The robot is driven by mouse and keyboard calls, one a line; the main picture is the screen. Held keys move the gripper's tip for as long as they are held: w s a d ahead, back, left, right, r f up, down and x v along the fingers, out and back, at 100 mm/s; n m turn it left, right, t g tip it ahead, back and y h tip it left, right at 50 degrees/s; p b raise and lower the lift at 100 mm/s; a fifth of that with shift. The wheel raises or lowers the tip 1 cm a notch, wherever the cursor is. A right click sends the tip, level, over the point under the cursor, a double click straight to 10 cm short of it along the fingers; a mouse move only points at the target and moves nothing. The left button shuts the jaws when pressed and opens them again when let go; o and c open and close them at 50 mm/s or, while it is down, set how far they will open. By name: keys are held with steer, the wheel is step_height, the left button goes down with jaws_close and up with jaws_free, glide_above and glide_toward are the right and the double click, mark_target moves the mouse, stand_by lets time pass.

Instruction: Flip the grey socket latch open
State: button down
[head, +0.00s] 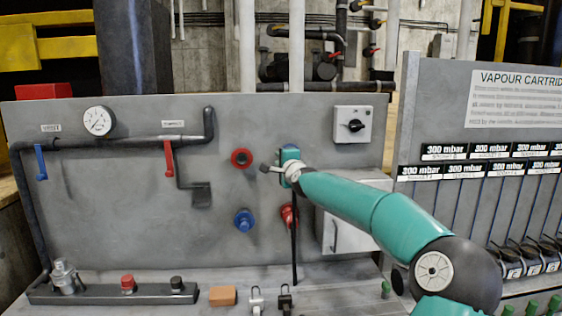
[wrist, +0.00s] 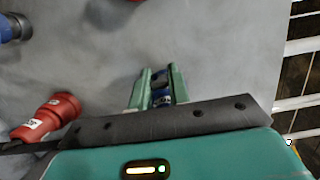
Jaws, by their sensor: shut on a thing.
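My gripper (head: 289,153) is at the grey panel, level with the red ring socket and to its right. In the wrist view its two teal fingers (wrist: 157,88) are shut on a small dark blue part with some grey (wrist: 160,80), against the panel. In the head view only a bit of blue shows there, and my wrist hides the rest. I cannot make out the grey latch apart from this part, nor whether it is open. A red plug (head: 288,214) with a black cable is just below my gripper; it shows at the left in the wrist view (wrist: 52,114).
A red ring socket (head: 241,158) and a blue plug (head: 244,221) are to the left. A grey switch box (head: 352,125) is at upper right, and a grey box (head: 343,237) is below my arm. A bench with an orange block (head: 222,295) runs along the bottom.

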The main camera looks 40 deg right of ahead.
steer(key=w+m+g+h, duration=0.1)
steer(key=m+g+h, duration=0.2)
steer(key=w+a+m+g+h, duration=0.1)
steer(key=m+g+h, duration=0.2)
steer(key=g+h, duration=0.1)
steer(key=w+m+g+h, duration=0.2)
steer(key=m+g+h, duration=0.1)
steer(key=shift+a+m+g+h, duration=0.3)
steer(key=shift+a+m, duration=0.1)
steer(key=shift+w+d+m+g+h, duration=0.15)
steer(key=shift+m+g+h, duration=0.15)
steer(key=shift+m+g, duration=0.85)
steer(key=shift+n+g, duration=0.25)
steer(key=c, duration=1.3)
jaws_free()
